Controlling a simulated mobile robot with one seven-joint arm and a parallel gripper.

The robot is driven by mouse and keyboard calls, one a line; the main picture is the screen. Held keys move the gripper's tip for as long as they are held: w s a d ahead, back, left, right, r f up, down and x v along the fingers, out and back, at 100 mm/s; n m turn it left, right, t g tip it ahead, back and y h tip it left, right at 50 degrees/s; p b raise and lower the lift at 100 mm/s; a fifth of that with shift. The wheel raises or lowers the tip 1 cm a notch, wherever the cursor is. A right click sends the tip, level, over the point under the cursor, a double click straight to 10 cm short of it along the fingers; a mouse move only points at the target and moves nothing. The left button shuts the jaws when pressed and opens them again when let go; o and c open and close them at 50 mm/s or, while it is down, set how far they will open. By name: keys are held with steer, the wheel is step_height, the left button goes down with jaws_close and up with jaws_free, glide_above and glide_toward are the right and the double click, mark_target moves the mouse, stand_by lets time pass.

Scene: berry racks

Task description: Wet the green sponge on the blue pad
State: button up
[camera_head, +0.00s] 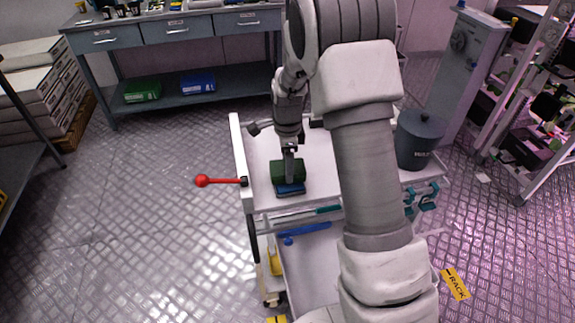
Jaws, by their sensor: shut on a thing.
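The green sponge (287,170) is a small dark green block near the left part of a white cart top. The blue pad (290,190) lies under it on the cart top and shows along the sponge's front edge. My gripper (289,155) points down at the sponge from above and is shut on it. The sponge appears to rest on the pad or sit just above it; I cannot tell if they touch. The fingertips are small and partly hidden by the sponge.
The white cart (316,191) has a red-knobbed lever (203,181) sticking out left. A dark lidded pot (418,140) stands on its right side. A drawer bench (180,32) is behind, with green (142,92) and blue bins (198,83) below. Open floor lies left.

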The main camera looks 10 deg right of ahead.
steer(key=shift+r+p, duration=1.75)
steer(key=shift+r, duration=1.05)
